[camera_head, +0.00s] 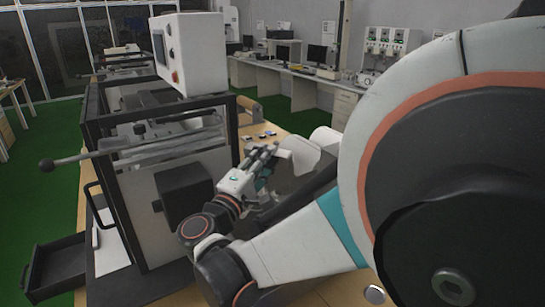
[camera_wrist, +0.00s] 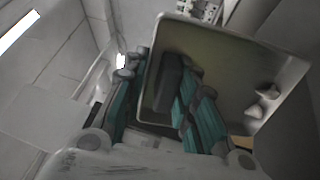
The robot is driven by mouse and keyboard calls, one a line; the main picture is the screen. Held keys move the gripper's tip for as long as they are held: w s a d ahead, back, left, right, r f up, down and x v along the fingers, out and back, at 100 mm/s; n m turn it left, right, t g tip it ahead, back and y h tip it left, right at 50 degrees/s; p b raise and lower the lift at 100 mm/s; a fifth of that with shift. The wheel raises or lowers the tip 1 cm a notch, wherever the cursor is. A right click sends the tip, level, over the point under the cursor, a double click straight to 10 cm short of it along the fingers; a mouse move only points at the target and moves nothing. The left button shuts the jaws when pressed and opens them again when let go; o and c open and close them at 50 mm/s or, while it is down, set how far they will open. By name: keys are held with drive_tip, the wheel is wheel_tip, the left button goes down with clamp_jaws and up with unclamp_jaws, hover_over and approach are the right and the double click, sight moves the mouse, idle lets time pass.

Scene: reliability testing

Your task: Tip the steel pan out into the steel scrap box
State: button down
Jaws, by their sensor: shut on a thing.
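A pale, box-like pan (camera_wrist: 225,60) with an olive-grey inside fills the right of the wrist view. It looks tilted. Small pale lumps (camera_wrist: 262,100) lie inside near its right wall. My gripper (camera_wrist: 158,100) is shut on the pan's wall, with one teal-padded finger outside it on the left and the other inside. In the head view my gripper (camera_head: 266,154) is at the centre, right of the black-framed machine, and my arm hides much of what lies behind. I cannot make out the steel scrap box in either view.
A black-framed machine (camera_head: 105,130) with a white control box (camera_head: 197,55) and a protruding lever (camera_head: 75,159) stands close on the left. An open black drawer (camera_head: 60,262) sticks out at lower left. Small items (camera_head: 262,135) lie on the wooden bench behind my gripper.

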drive_tip(key=s+a+f+t+h+b, duration=0.2)
drive_tip(key=s+a+t+b, duration=0.1)
drive_tip(key=s+t+b, duration=0.2)
drive_tip(key=shift+s+f+h+b, duration=0.3)
drive_tip(key=shift+s+f+b, duration=0.15)
drive_tip(key=shift+b, duration=0.95)
